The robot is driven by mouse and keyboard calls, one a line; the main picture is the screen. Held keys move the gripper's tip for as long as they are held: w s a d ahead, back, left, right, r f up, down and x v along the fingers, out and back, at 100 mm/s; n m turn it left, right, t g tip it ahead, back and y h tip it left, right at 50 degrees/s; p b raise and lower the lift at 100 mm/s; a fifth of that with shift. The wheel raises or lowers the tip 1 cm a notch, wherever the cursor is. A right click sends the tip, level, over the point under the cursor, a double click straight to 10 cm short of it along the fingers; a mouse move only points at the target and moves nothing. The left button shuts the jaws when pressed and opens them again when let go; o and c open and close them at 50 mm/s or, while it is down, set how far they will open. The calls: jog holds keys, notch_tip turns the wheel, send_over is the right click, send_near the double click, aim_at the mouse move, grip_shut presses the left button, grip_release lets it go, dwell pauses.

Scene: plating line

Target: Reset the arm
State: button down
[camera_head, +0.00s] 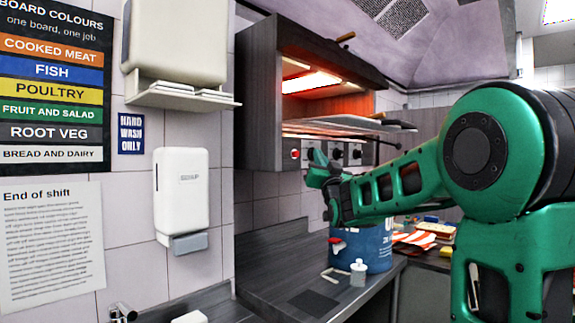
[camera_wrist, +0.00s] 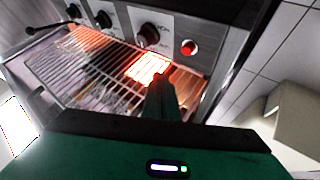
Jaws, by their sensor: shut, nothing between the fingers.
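My green arm reaches in from the right in the head view. My gripper (camera_head: 317,160) is at its far end, in front of the lower front of the wall grill (camera_head: 262,95), by the control knobs. The gripper is small there and partly merged with my wrist. In the wrist view, my gripper (camera_wrist: 162,88) is shut and empty, its fingers together in front of the glowing grill rack (camera_wrist: 85,75). I cannot tell whether the fingers touch the grill.
A red button (camera_wrist: 189,47) and several knobs (camera_wrist: 148,34) line the grill's front. Below my arm, a blue tub (camera_head: 372,248) and a small white bottle (camera_head: 358,272) stand on the dark counter (camera_head: 275,262). A soap dispenser (camera_head: 182,195) hangs on the left wall.

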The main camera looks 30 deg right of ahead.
jog(key=s+d+f+g+y, duration=0.1)
jog(key=s+f+g, duration=0.35)
jog(key=f, duration=0.55)
jog(key=s+d+f+g+y, duration=0.1)
jog(key=s+f+g, duration=0.4)
jog(key=f, duration=0.5)
jog(key=s+f+g+y, duration=0.1)
jog(key=s+f+g, duration=0.2)
jog(key=s+f, duration=0.5)
jog(key=s+a+f+g+y, duration=0.1)
jog(key=s+a+f+g, duration=0.2)
jog(key=s, duration=0.6)
jog(key=s+a+f+g+y, duration=0.2)
jog(key=s+a+f+g, duration=0.1)
jog(key=s+f, duration=0.4)
jog(key=s+a+f+g+y, duration=0.1)
jog(key=s+a+f+g, duration=0.3)
jog(key=s, duration=0.6)
jog(key=shift+s+f, duration=0.4)
jog(key=shift+f, duration=0.35)
